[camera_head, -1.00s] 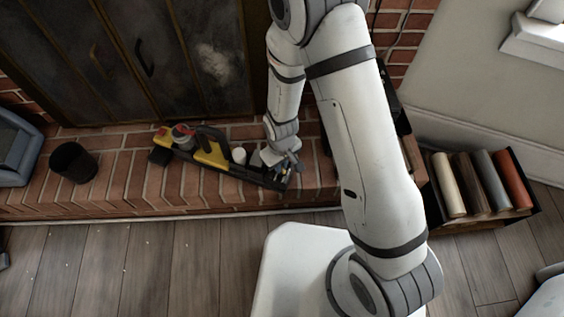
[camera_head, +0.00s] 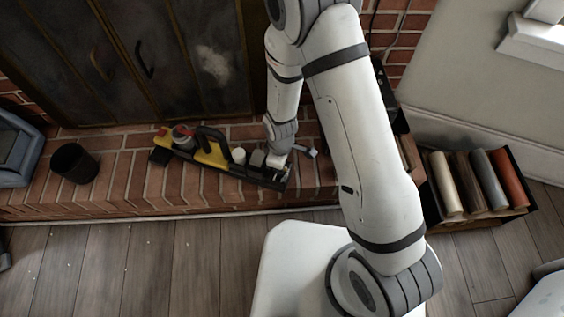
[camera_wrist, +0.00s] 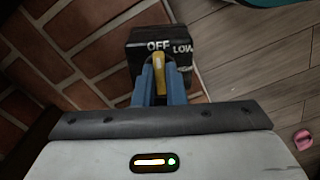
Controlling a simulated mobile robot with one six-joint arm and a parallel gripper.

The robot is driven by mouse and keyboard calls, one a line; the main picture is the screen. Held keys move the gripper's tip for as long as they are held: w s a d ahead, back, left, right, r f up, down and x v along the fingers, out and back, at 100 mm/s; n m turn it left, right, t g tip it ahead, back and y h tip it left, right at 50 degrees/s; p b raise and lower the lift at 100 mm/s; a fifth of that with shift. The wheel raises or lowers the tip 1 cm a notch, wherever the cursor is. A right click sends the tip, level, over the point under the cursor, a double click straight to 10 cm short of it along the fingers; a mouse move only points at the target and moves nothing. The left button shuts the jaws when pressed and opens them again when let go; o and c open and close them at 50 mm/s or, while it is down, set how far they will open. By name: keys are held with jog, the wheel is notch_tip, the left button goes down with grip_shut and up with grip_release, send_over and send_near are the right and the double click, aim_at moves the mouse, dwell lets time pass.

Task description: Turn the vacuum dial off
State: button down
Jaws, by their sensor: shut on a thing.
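The yellow and black vacuum (camera_head: 212,152) lies along the brick hearth, its black right end under my gripper (camera_head: 279,172). In the wrist view a black control box (camera_wrist: 133,66) carries the white words OFF and LOW. The yellow dial (camera_wrist: 159,65) stands between the blue fingers of my gripper (camera_wrist: 161,80), which is shut on it. The dial's visible tip is just under the word OFF, leaning slightly left. The fingers hide the dial's lower part. In the head view my wrist hides the dial.
A dark cup (camera_head: 74,163) stands on the hearth at the left, beside a blue-grey bin (camera_head: 15,150). A black crate (camera_head: 487,219) of coloured rolls stands at the right. Dark fireplace doors (camera_head: 130,60) rise behind the hearth. The plank floor (camera_head: 150,265) in front is clear.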

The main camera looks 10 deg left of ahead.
dwell(0.4)
jog(key=c, duration=1.5)
grip_release()
notch_tip(320, 180, up, 8)
jog(key=p, duration=0.3)
jog(key=shift+f, duration=0.1)
